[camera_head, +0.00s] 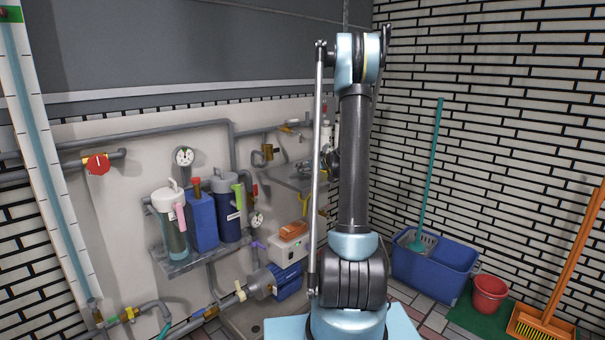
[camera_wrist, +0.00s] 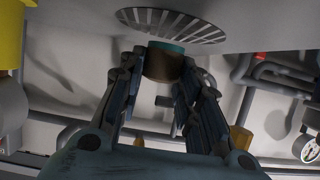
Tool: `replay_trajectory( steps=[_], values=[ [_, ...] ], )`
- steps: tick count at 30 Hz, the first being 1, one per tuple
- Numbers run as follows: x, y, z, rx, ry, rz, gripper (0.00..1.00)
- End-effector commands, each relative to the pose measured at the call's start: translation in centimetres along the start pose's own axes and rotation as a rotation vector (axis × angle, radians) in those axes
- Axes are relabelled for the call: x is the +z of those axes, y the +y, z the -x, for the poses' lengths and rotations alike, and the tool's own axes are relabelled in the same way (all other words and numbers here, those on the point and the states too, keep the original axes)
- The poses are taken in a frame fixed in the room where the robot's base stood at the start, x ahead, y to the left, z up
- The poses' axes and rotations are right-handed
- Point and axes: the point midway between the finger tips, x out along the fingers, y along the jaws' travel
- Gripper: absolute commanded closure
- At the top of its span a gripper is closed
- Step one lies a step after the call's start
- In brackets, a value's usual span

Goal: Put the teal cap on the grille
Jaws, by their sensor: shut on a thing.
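In the wrist view, my gripper (camera_wrist: 165,72) is shut on the teal cap (camera_wrist: 165,47). The cap shows a teal rim or face at the top and a brownish, shaded round side between the fingers. The grille (camera_wrist: 173,24), a round fan of dark slots in a pale grey surface, is just beyond the cap. The cap overlaps the grille's lower edge in the picture; I cannot tell whether they touch. In the head view, my arm hides most of my gripper, the cap and the grille.
In the wrist view, a yellow thing (camera_wrist: 10,35) is at the left edge. Grey pipes (camera_wrist: 275,75) and a gauge (camera_wrist: 308,147) are at the right. In the head view, filter housings (camera_head: 171,222) stand on a shelf left of my arm, and a blue bucket (camera_head: 435,265) stands right.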

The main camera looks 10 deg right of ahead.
Motion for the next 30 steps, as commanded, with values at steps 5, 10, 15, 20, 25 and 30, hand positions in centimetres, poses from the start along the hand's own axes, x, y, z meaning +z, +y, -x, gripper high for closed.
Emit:
replay_trajectory(
  steps=[5, 10, 15, 20, 25, 30],
  values=[
    [1.29, 0.00, -0.94, 0.000, 0.000, 0.000, 0.83],
    [1.32, 0.03, -0.93, 0.000, 0.000, 0.000, 0.83],
    [1.38, 0.10, -0.91, 0.001, 0.000, 0.000, 0.55],
    [1.37, 0.13, -0.88, 0.001, 0.000, -0.001, 0.48],
    [1.36, 0.15, -0.86, 0.002, 0.000, -0.001, 0.48],
    [1.31, 0.20, -0.07, 0.004, 0.000, -0.002, 0.48]
  ],
)
